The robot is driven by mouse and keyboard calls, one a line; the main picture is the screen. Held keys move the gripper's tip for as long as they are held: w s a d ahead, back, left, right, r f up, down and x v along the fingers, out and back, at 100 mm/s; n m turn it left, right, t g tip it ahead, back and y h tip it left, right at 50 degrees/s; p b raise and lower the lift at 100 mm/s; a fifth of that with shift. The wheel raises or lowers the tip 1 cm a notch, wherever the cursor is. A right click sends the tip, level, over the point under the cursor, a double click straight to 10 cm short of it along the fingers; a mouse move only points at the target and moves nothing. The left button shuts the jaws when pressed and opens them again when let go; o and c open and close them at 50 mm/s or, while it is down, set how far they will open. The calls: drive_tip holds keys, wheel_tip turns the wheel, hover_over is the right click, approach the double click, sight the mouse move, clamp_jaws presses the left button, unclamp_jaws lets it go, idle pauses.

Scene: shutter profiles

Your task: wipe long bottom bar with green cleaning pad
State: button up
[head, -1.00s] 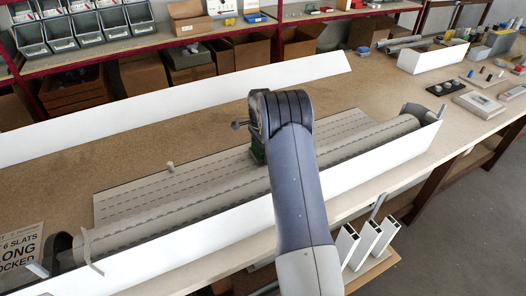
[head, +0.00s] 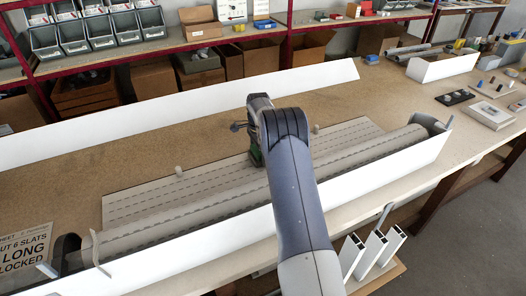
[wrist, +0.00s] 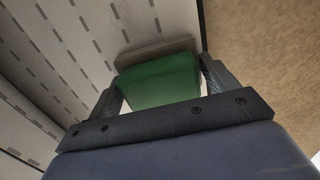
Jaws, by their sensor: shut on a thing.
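My gripper (wrist: 160,92) is shut on a green cleaning pad (wrist: 160,80), which has a beige-grey layer along its far side. In the head view, a little of the green pad (head: 255,156) shows beside my wrist; the fingers are hidden there. A pale slatted shutter curtain (head: 150,205) lies on the bench, running to a long roll at the front. The long bottom bar seems to be the plain strip along the curtain's far edge (wrist: 181,18), with two small pale knobs (head: 178,171) (head: 316,128). The pad is over this edge; I cannot tell whether it touches.
A long white panel (head: 190,105) stands behind the curtain, and another (head: 370,190) along the front. The brown bench top (head: 200,143) is clear between curtain and rear panel. A printed sign (head: 22,248) lies at left. Square tubes (head: 370,254) stand below the front edge.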

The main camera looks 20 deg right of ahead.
sight(247, 162)
drive_tip(key=shift+a, duration=0.25)
drive_tip(key=shift+s+d+f+b, duration=0.1)
drive_tip(key=shift+s+b, duration=0.5)
drive_tip(key=shift+s, duration=0.6)
drive_tip(key=shift+s+d+f+b, duration=0.1)
drive_tip(key=shift+s+b, duration=0.5)
drive_tip(key=shift+s, duration=0.6)
drive_tip(key=shift+s+r+b, duration=0.15)
drive_tip(key=shift+s+b, duration=0.3)
drive_tip(key=shift+s, duration=1)
drive_tip(key=shift+a+r, duration=0.15)
drive_tip(key=shift+a, duration=1.05)
drive_tip(key=shift+w+a+p, duration=0.15)
drive_tip(key=shift+w+p, duration=1.25)
drive_tip(key=shift+w, duration=2.35)
drive_tip(key=shift+a, duration=1.15)
drive_tip(key=shift+s+d+f+b, duration=0.1)
drive_tip(key=shift+s+b, duration=0.8)
drive_tip(key=shift+s, duration=1.05)
drive_tip(key=shift+s+d+f+b, duration=0.1)
drive_tip(key=shift+s+b, duration=0.75)
drive_tip(key=shift+s, duration=1.05)
drive_tip(key=shift+r, duration=0.1)
